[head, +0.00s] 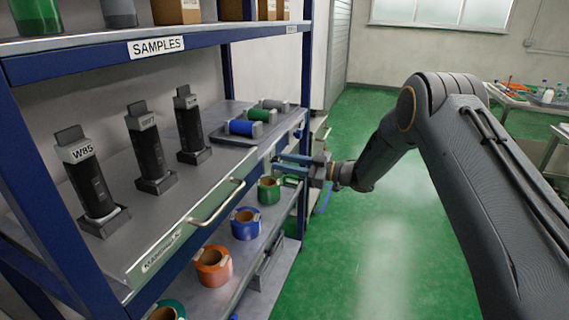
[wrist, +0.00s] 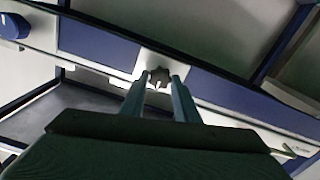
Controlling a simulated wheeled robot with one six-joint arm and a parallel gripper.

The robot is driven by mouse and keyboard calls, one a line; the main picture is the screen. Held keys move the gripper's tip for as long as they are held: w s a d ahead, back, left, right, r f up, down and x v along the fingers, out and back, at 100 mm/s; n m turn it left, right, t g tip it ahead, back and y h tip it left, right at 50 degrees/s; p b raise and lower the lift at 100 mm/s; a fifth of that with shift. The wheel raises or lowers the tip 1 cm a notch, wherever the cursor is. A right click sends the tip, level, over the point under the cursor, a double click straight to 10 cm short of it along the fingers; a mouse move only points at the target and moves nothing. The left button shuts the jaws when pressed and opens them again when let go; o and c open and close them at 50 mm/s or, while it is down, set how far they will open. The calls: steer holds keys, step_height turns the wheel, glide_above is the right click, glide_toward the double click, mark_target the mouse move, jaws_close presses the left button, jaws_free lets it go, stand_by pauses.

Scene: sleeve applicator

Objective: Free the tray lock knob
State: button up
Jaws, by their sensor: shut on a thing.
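The tray lock knob (wrist: 158,75) is a small dark knob on a pale square plate, seen in the wrist view on the front of the shelf unit. My gripper (wrist: 160,83) has its two fingers on either side of the knob and is shut on it. In the head view my gripper (head: 276,164) reaches the tray's front edge from the right, and the knob is too small to make out there. The tray (head: 195,204) is a grey pull-out shelf with a bar handle (head: 218,205) and a label on its front.
Several upright black applicators (head: 150,150) stand on the tray. A small rack with blue and green rolls (head: 243,128) sits at its far end. Below, a shelf holds orange (head: 213,268), blue and green rolls. A SAMPLES shelf (head: 157,46) is above. The green floor at right is clear.

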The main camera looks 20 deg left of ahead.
steer(key=shift+n+b, duration=0.3)
steer(key=shift+n, duration=0.1)
steer(key=n+b, duration=1.1)
steer(key=b, duration=0.4)
steer(key=n+b, duration=1.2)
steer(key=b, duration=0.4)
steer(key=n+b, duration=1.1)
steer(key=b, duration=0.4)
steer(key=shift+f+n, duration=0.35)
steer(key=shift+n, duration=0.05)
steer(key=shift+r+n+b, duration=0.1)
steer(key=shift+n+b, duration=0.2)
steer(key=shift+b, duration=0.5)
steer(key=o, duration=1)
steer(key=shift+r, duration=0.1)
